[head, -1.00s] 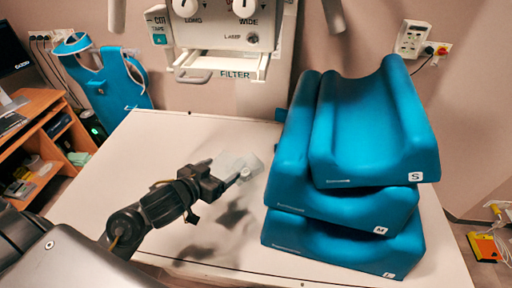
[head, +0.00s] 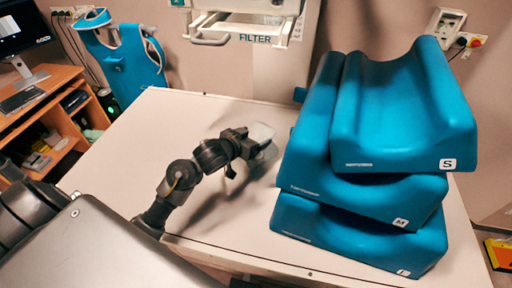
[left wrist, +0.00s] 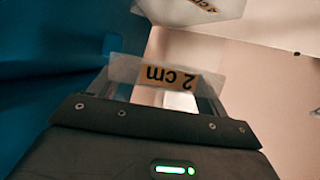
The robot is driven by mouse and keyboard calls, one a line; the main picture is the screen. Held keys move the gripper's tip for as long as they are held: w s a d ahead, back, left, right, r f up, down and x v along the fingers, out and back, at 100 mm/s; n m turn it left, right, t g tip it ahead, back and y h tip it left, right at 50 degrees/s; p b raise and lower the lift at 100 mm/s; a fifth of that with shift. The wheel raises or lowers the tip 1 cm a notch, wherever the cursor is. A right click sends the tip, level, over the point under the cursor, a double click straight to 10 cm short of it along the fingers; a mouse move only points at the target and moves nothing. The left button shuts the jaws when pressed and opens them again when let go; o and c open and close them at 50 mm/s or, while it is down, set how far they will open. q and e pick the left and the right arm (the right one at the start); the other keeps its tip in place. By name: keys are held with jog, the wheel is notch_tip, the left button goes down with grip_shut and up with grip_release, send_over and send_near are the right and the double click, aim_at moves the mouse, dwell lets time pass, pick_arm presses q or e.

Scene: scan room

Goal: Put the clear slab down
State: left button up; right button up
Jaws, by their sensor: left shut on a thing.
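The clear slab (head: 263,131) is a small see-through plate held at the tip of my left gripper (head: 252,141). In the left wrist view the slab (left wrist: 128,72) carries an orange label reading "2 cm", upside down. My left gripper (left wrist: 165,100) is shut on it. The slab is above the white table (head: 140,135), just left of the blue cushion stack; its exact height is unclear. A second clear labelled piece (left wrist: 180,10) shows at the top of the left wrist view, partly cut off. My right gripper is not in view.
Several blue cushions marked S (head: 405,115), M (head: 360,195) and L (head: 350,238) are stacked on the table's right side. The filter unit (head: 245,28) stands behind the table. The table's left part is clear.

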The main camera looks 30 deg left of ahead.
pick_arm(q)
jog(key=shift+w+f, duration=1)
jog(key=shift+f, duration=0.1)
notch_tip(320, 180, down, 3)
jog(key=shift+w+p, duration=0.1)
jog(key=shift+p, duration=0.25)
jog(key=shift+a+f, duration=0.1)
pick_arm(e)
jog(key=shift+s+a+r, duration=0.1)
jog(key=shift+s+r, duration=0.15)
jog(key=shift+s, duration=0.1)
pick_arm(q)
jog(key=shift+f, duration=0.1)
jog(key=o, duration=1.1)
jog(key=shift+o, duration=0.2)
jog(key=v, duration=1.2)
jog(key=shift+b, duration=0.35)
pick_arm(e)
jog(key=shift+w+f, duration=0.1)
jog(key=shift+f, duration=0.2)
